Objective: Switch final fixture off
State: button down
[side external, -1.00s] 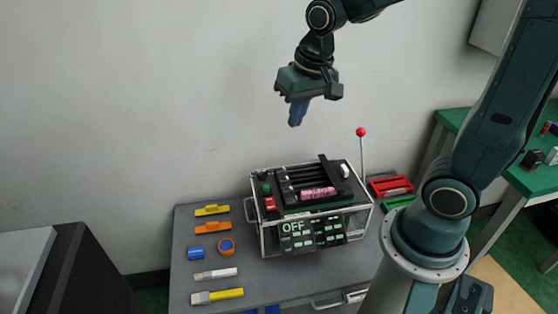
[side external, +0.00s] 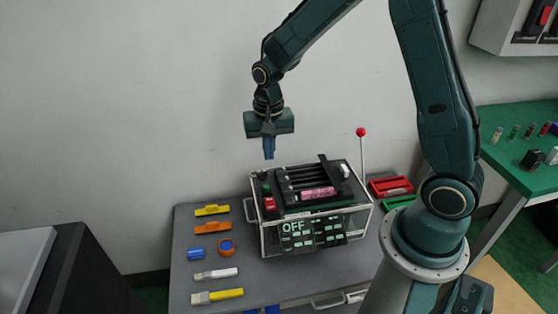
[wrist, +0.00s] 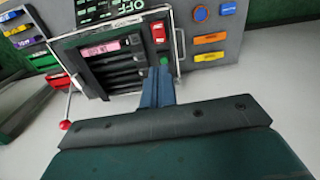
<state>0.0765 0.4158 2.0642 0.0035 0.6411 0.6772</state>
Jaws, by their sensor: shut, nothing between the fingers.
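The fixture (side external: 318,222) is a clear-walled box with a black top on the grey table. Its front panel (side external: 298,228) reads OFF. On the top are a red switch (side external: 269,203), a green button (side external: 266,189) and several black slots with a pink label (side external: 318,193). A lever with a red ball (side external: 361,132) stands upright at its right back; the ball also shows in the wrist view (wrist: 65,125). My gripper (side external: 269,157) is shut and empty, pointing down above the left back of the box. In the wrist view its blue fingers (wrist: 157,92) end near the green button (wrist: 164,60), apparently above it.
Yellow, orange and blue parts (side external: 212,210) lie left of the box on the grey table (side external: 185,230). Red and green trays (side external: 391,187) lie to its right. A green table (side external: 525,165) with small items stands at far right.

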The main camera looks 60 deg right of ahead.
aim_at(270, 200)
jog(key=shift+w+d+f, duration=0.1)
jog(key=shift+w+f, duration=0.15)
jog(key=shift+f, duration=0.45)
jog(key=shift+f, duration=7)
jog(key=shift+f, duration=0.2)
jog(key=shift+s, duration=0.1)
jog(key=shift+s+a+r, duration=0.25)
jog(key=shift+s+a, duration=0.2)
jog(key=shift+a, duration=0.05)
jog(key=shift+r, duration=0.15)
notch_tip(270, 200, up, 14)
